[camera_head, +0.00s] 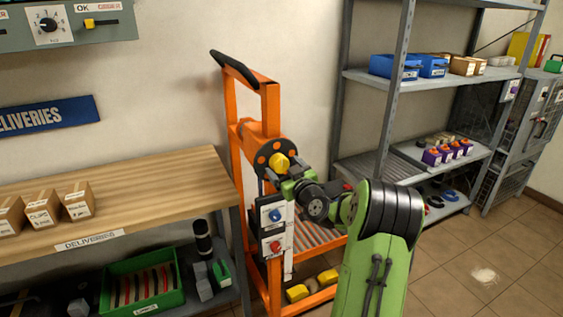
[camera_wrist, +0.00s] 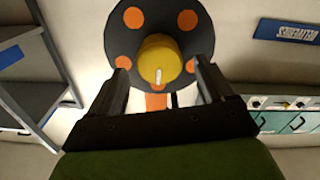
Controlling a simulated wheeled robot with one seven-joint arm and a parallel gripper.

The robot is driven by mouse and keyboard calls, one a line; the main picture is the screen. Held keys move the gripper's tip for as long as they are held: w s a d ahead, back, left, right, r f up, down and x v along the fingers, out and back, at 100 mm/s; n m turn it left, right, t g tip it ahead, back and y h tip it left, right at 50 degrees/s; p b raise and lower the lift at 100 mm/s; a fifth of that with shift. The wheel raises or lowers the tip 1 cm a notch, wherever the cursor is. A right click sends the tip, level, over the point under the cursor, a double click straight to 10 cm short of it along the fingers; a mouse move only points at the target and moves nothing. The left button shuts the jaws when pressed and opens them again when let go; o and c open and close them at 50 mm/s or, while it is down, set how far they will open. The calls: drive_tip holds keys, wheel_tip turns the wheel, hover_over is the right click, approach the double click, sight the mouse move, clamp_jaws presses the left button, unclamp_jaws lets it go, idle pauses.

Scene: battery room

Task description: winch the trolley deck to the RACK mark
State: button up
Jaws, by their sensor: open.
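The orange trolley (camera_head: 236,168) stands between the bench and the shelving, with a black push handle on top. Its winch wheel (camera_head: 264,157) is a dark disc with orange spots and a yellow knob (camera_head: 281,164) on its face. My gripper (camera_head: 285,177) is at the wheel, close to the knob. In the wrist view the yellow knob (camera_wrist: 160,60) lies between the two fingers (camera_wrist: 160,78), with gaps on both sides. The fingers are open. The striped deck (camera_head: 318,236) sits low in the frame, partly behind my arm. I cannot read a RACK mark.
A control plate (camera_head: 275,230) with blue and red knobs is on the trolley's front. The wooden bench (camera_head: 140,190) with small boxes is on the left. Metal shelving (camera_head: 400,84) stands behind on the right.

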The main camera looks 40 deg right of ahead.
drive_tip(key=shift+x, duration=1.05)
drive_tip(key=c, duration=1)
drive_tip(key=shift+c, duration=0.2)
drive_tip(key=shift+m, duration=0.4)
